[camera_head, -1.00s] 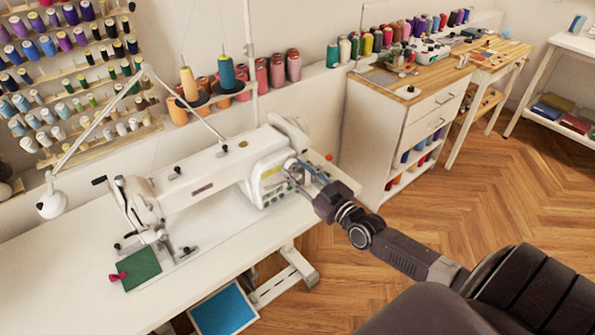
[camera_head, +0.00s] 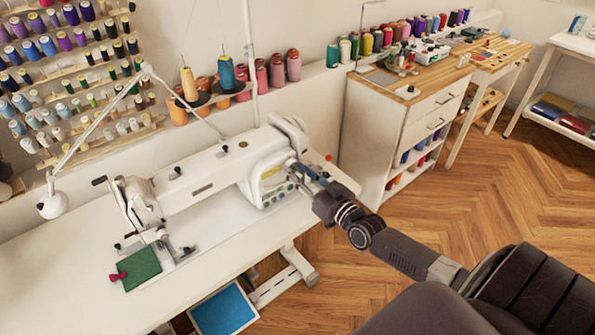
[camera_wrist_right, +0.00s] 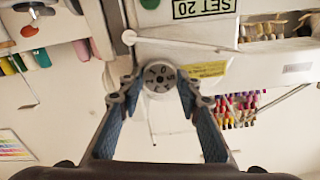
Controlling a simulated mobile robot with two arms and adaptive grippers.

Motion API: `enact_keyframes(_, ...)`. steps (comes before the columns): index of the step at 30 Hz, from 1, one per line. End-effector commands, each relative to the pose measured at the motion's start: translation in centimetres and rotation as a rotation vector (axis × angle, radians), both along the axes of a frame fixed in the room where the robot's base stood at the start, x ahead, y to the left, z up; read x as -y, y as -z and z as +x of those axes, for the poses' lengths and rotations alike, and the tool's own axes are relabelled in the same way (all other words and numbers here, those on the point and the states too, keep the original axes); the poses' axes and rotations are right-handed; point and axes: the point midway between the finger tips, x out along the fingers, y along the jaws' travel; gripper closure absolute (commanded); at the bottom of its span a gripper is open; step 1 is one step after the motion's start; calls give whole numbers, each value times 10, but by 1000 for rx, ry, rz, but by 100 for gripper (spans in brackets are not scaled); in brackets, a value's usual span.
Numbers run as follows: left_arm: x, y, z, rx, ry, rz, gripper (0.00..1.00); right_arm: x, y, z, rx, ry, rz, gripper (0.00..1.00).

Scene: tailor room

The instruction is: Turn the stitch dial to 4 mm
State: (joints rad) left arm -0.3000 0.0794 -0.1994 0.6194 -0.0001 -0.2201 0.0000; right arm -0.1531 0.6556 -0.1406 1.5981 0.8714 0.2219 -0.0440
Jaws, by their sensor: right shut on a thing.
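The white sewing machine (camera_head: 205,172) stands on the white table. Its stitch dial (camera_wrist_right: 158,77) is a small round grey-white knob with dark numerals, on the machine's end face; in the right wrist view it sits between my fingertips. The numerals are too small to tell which setting is selected. My right gripper (camera_head: 299,170) reaches the right end of the machine and is shut on the dial; in the right wrist view its fingertips (camera_wrist_right: 158,86) touch the dial from both sides. In the head view the gripper hides the dial. My left gripper is not in view.
A green cloth (camera_head: 142,269) lies on the table (camera_head: 60,285). Thread cones (camera_head: 241,76) stand behind the machine. A drawer cabinet (camera_head: 385,125) stands to the right.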

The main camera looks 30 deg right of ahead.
Motion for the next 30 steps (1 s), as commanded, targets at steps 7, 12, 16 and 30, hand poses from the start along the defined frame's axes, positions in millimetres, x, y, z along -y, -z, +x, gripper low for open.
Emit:
enact_keyframes(7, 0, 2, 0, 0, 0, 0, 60, 0, 0, 0, -18, 0, 228, 92)
enact_keyframes(12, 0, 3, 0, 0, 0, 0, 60, 0, 1, 0, -29, 0, 365, 92)
enact_keyframes(16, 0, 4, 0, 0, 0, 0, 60, 0, 1, 0, -35, 0, 449, 92)
enact_keyframes(30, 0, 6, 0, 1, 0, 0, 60, 1, 0, 0, -46, 0, 588, 92)
